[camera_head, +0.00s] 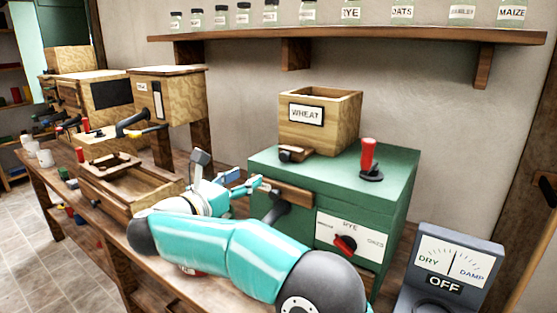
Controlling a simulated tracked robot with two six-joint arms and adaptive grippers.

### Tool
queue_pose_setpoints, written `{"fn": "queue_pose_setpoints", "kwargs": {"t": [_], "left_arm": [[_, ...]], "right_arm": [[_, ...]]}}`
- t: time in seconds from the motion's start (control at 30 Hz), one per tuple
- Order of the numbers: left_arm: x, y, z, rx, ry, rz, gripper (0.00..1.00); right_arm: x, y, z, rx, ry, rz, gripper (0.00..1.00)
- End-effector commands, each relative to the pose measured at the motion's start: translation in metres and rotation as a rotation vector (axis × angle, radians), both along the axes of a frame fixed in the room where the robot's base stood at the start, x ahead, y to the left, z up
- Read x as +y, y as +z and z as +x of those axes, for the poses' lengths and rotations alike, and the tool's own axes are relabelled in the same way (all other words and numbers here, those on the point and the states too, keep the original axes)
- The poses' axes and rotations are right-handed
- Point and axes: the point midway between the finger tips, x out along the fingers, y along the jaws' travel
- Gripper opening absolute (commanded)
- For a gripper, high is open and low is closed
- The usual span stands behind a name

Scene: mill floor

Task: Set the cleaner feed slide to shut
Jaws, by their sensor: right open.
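No label reading "cleaner" is legible. A wooden box machine (170,95) stands at the back left, with a small unreadable label, a pale upright slot plate (157,100) and a dark handle (131,123) low on its front. I cannot tell which part is the feed slide or how it is set. My right gripper (251,180) is open and empty, pointing right, by the wooden front bar (290,194) of the green mill (335,175); I cannot tell whether they touch. My right arm hides the bench front. My left gripper is out of view.
A wooden hopper (346,118) marked WHEAT sits on the mill, beside a red-handled lever (367,157). A red-knob dial (345,244) is on its front. An open wooden tray (120,182) lies left of my gripper. A meter (455,268) reading OFF stands right.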

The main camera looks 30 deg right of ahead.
Motion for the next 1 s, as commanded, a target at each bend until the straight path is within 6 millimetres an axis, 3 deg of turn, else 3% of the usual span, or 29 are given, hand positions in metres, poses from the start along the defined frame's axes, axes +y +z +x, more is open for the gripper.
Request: {"fn": "queue_pose_setpoints", "kwargs": {"t": [0.5,0.73,1.0], "left_arm": [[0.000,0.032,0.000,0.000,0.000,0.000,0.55],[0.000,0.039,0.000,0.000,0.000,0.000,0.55],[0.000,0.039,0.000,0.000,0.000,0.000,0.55]], "right_arm": [[-0.105,0.002,0.040,0.004,-0.008,-0.003,0.54],[-0.129,0.000,0.051,0.004,-0.006,-0.003,0.54],[-0.134,-0.001,0.053,0.004,-0.004,-0.004,0.54]]}}
